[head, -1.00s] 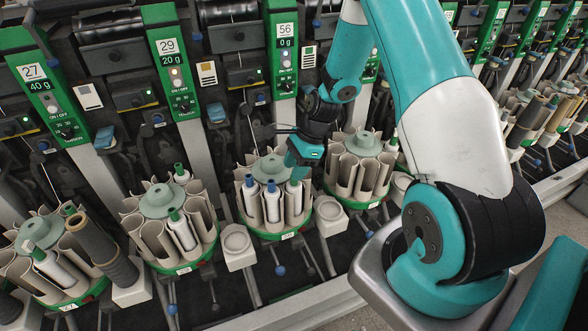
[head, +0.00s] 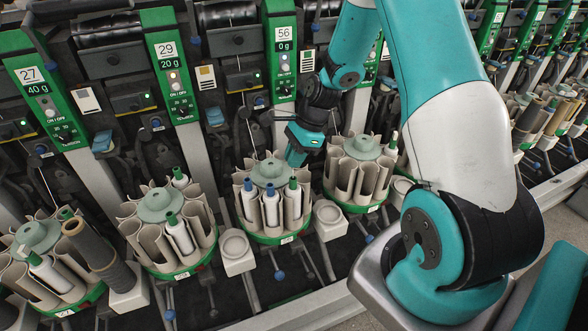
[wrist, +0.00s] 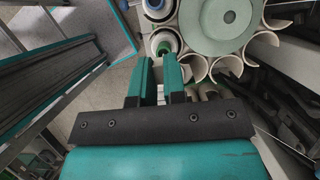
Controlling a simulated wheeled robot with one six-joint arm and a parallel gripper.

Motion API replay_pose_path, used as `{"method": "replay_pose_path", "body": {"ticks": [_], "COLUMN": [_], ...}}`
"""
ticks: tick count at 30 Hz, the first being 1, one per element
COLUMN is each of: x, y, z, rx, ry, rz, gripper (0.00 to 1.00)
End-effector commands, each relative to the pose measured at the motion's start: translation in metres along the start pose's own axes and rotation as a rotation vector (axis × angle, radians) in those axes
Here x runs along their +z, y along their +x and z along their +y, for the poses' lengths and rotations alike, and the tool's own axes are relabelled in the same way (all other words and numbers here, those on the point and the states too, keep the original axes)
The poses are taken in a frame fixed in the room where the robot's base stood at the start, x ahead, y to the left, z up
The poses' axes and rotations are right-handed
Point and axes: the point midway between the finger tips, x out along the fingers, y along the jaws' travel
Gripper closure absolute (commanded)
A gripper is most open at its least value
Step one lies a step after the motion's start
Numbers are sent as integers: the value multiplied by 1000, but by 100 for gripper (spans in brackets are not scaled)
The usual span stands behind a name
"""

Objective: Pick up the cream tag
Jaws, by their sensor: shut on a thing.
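My gripper (head: 297,158) is above the right side of the middle carousel (head: 266,172) in the head view. In the wrist view its two teal fingers (wrist: 161,84) are close together, with a narrow gap between them. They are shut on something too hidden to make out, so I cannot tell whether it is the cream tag. No loose cream tag shows clearly. A white bobbin with a green tip (head: 293,205) stands upright in the carousel below the gripper. It also shows just beyond the fingers in the wrist view (wrist: 157,41).
Two blue-tipped bobbins stand in the same carousel, the nearer one (head: 271,208) at its front. Other carousels stand left (head: 160,203) and right (head: 361,146). Pale cards (head: 207,74) sit on the machine front. An empty round holder (head: 235,246) stands in front.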

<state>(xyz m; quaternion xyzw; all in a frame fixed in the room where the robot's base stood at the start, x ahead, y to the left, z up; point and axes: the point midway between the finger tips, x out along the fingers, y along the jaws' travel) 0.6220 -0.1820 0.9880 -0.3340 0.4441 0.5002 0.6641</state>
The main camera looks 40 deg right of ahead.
Motion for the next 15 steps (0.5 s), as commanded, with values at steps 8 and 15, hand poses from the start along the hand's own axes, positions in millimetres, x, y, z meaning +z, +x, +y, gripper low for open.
{"method": "replay_pose_path", "body": {"ticks": [8, 15], "x": [33, 52], "y": [-81, -128], "z": [-1, 0], "rx": [-9, -4], "ry": [-5, -2], "rz": [1, 0], "gripper": [98, 98]}}
